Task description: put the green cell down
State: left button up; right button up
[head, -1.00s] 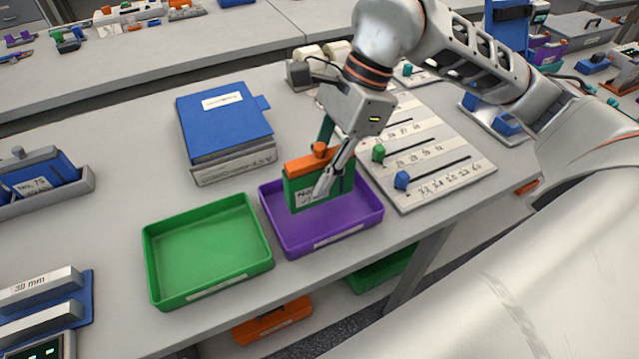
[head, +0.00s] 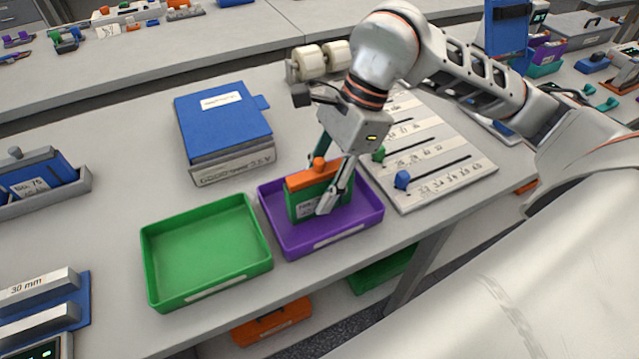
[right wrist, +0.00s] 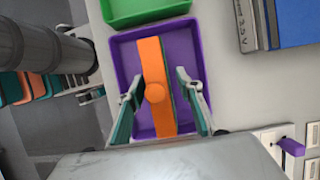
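The green cell (head: 306,205) has an orange top with a round orange knob and a pale label. It stands upright inside the purple tray (head: 337,237); its orange top also shows in the right wrist view (right wrist: 152,65). My right gripper (head: 322,190) straddles the cell from above. In the right wrist view its fingers (right wrist: 160,82) stand either side of the cell, with purple tray floor showing between finger and cell, so it looks open. The cell's underside is hidden. My left gripper is not in view.
An empty green tray (head: 207,287) stands left of the purple tray. A blue-topped box (head: 222,118) lies behind them. A board with sliders (head: 445,172) is at the right. The bench's front edge runs close to both trays.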

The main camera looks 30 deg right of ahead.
jog(key=shift+r, duration=0.3)
jog(key=p+v, duration=0.1)
jog(key=v, duration=1)
jog(key=shift+d+r, duration=0.15)
jog(key=shift+r, duration=0.25)
